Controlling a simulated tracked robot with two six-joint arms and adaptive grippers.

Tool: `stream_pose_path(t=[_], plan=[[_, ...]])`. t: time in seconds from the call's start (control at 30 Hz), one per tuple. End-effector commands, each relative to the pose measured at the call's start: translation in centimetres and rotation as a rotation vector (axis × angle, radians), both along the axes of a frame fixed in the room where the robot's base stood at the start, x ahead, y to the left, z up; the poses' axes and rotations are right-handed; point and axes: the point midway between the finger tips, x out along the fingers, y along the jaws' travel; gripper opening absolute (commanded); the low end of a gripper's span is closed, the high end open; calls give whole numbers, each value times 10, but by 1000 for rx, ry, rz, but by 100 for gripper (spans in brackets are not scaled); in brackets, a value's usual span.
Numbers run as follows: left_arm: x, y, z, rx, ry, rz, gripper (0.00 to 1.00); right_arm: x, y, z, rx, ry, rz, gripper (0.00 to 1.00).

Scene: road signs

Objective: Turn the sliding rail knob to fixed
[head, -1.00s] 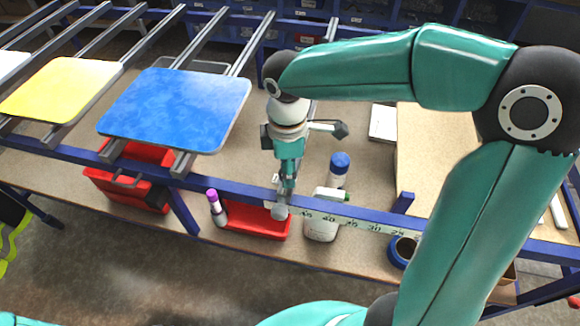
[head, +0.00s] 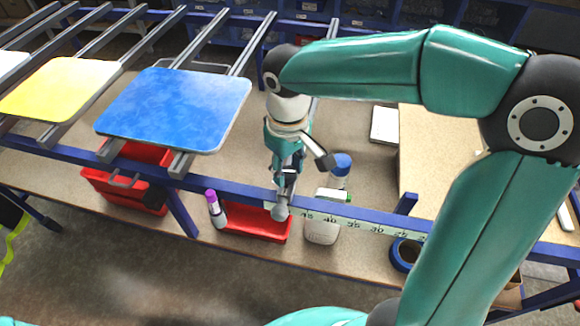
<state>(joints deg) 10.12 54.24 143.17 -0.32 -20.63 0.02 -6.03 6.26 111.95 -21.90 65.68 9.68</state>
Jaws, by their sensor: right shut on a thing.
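The sliding rail knob (head: 281,211) is a small grey round knob on the front blue rail, at the left end of the ruler strip (head: 345,220). My right gripper (head: 285,192) points down at the rail from above and is shut on the knob. The fingers hide part of the knob, and no marking for its setting can be read. My left gripper is not in the head view.
A blue sign plate (head: 175,108) and a yellow sign plate (head: 62,88) lie on grey rails to the left. Below the blue rail are a red bin (head: 258,224), a purple-capped bottle (head: 215,208), a white bottle (head: 322,228) and a blue tape roll (head: 404,252).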

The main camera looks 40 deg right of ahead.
Motion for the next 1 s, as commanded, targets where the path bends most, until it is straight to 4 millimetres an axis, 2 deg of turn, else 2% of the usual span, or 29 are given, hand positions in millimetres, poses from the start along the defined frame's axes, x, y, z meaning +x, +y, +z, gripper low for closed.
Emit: stream_pose_path(t=[0.4, 0.9, 0.93, 1.0], plan=[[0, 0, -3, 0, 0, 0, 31, 2, -2, 2, -2, -8, -185, 4], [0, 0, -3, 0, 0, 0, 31, 2, -3, 2, -3, -9, -205, 4], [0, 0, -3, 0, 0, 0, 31, 2, -3, 2, -3, -9, -205, 44], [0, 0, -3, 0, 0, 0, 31, 1, -2, 2, -2, -8, -204, 55]])
